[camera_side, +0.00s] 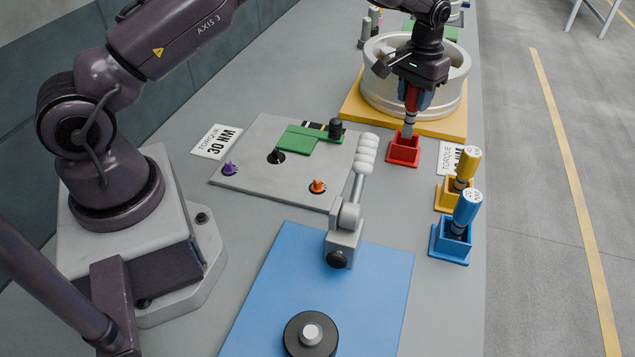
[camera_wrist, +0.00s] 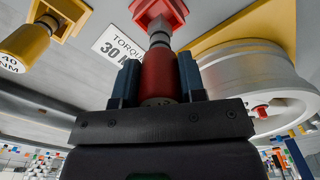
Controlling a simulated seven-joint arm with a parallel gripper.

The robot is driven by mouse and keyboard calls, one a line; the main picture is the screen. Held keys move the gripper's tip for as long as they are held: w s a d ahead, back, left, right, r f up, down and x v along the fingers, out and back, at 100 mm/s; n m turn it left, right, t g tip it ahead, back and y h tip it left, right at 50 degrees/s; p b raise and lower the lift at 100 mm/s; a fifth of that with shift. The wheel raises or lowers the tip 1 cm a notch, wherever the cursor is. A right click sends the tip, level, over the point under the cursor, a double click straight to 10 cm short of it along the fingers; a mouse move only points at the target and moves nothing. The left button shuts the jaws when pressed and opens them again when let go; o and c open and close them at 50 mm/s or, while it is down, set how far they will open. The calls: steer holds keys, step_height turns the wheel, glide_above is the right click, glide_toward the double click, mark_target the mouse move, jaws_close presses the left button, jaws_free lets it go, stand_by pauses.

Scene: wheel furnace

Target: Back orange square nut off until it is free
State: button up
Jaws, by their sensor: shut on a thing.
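The orange square nut (camera_side: 318,186) sits on a stud at the right front corner of the grey plate (camera_side: 255,185). My gripper (camera_side: 413,95) is away from it, at the red holder (camera_side: 403,149) to the right of the plate. It is shut on the red torque driver (camera_side: 410,97), which is upright with its lower end at the red holder. In the wrist view the red driver (camera_wrist: 160,75) is between the two blue fingers, with the red holder (camera_wrist: 158,12) beyond it. I cannot tell whether the driver's tip is inside the holder.
A yellow driver (camera_side: 467,165) and a blue driver (camera_side: 465,208) stand in holders at the right edge. A silver wheel (camera_side: 378,92) on a yellow base (camera_side: 353,109) is behind my gripper. A grey lever clamp (camera_side: 344,233) stands in front of the plate.

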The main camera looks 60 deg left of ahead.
steer(key=s+d+f+m, duration=0.1)
steer(key=s+m, duration=0.7)
steer(key=s, duration=1.4)
steer(key=shift+s+d, duration=0.3)
steer(key=shift+f, duration=0.35)
steer(key=shift+f, duration=0.75)
steer(key=shift+f, duration=0.5)
stand_by(0.4)
steer(key=o, duration=1.2)
steer(key=shift+o, duration=0.2)
